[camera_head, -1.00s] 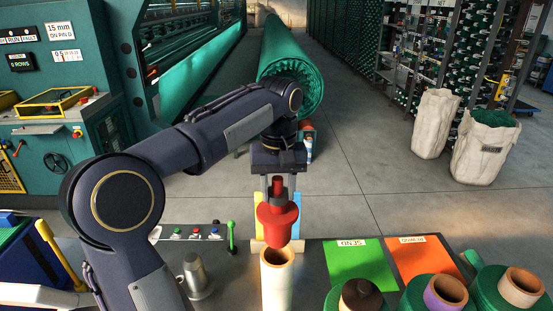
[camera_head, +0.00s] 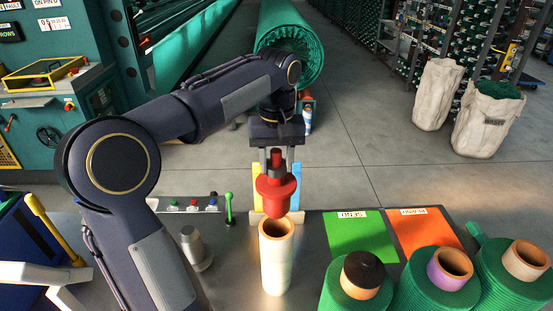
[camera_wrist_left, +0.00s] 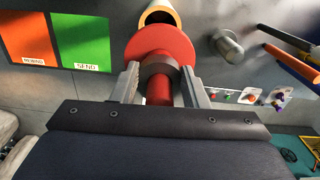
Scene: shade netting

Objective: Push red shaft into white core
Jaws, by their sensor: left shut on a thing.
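The red shaft (camera_head: 276,192), with a wide flange and tapered lower end, hangs upright in my left gripper (camera_head: 277,168). The gripper is shut on its narrower upper part. The white core (camera_head: 275,265) is an upright pale tube with a tan rim, standing on the bench below. The shaft's lower end overlaps the back of the core's rim in the head view; whether it has entered the opening cannot be told. In the left wrist view the red flange (camera_wrist_left: 160,45) partly hides the core's mouth (camera_wrist_left: 160,14). My right gripper is not in view.
Green spools (camera_head: 348,290) stand on the bench at the right. Behind them lie a green SEND mat (camera_head: 358,240) and an orange mat (camera_head: 425,230). A grey metal cylinder (camera_head: 193,246) and a button panel with a green lever (camera_head: 229,208) are left of the core.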

